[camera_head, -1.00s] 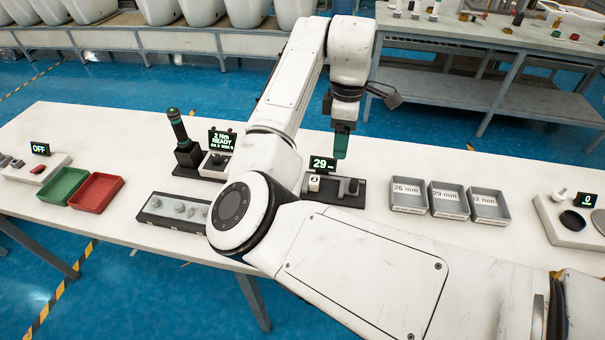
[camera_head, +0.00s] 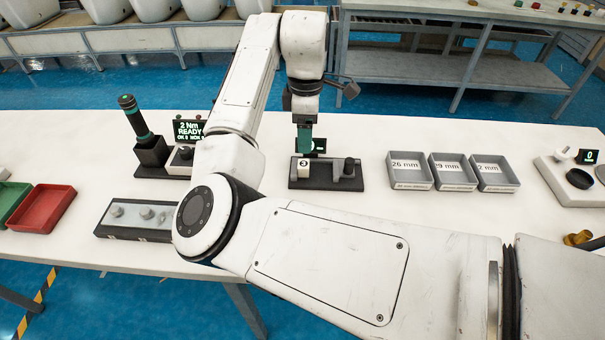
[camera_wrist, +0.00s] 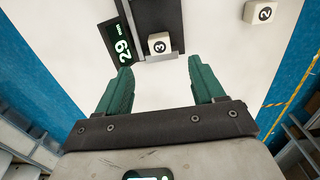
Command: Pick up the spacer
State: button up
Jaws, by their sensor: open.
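My gripper (camera_head: 305,150) hangs over the back left of a dark measuring fixture (camera_head: 325,185), with its green fingers pointing down. In the wrist view the two green fingers (camera_wrist: 160,72) are wide apart, with only bare white table between them. The fixture (camera_wrist: 170,18) shows beyond the fingertips, beside a display (camera_wrist: 122,45) reading 29. A white block marked 3 (camera_wrist: 159,43) sits at its near end and also shows in the head view (camera_head: 303,163). I cannot clearly tell which piece is the spacer.
Three grey trays (camera_head: 410,183) stand right of the fixture; labels 26 mm and 29 mm are readable. A torque station (camera_head: 150,155) and a grey parts holder (camera_head: 125,232) are to the left. A red tray (camera_head: 43,210) lies farther left. A white block marked 2 (camera_wrist: 263,12) is apart.

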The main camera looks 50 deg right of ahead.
send_over(307, 164)
notch_tip(307, 164, down, 5)
jog(key=shift+w+a+f, duration=0.1)
jog(key=shift+w+a, duration=0.05)
jog(key=shift+d+f+p, duration=0.2)
jog(key=shift+f+p, duration=0.2)
jog(key=shift+f, duration=2.3)
jog(key=shift+s, duration=0.2)
jog(key=c, duration=1.1)
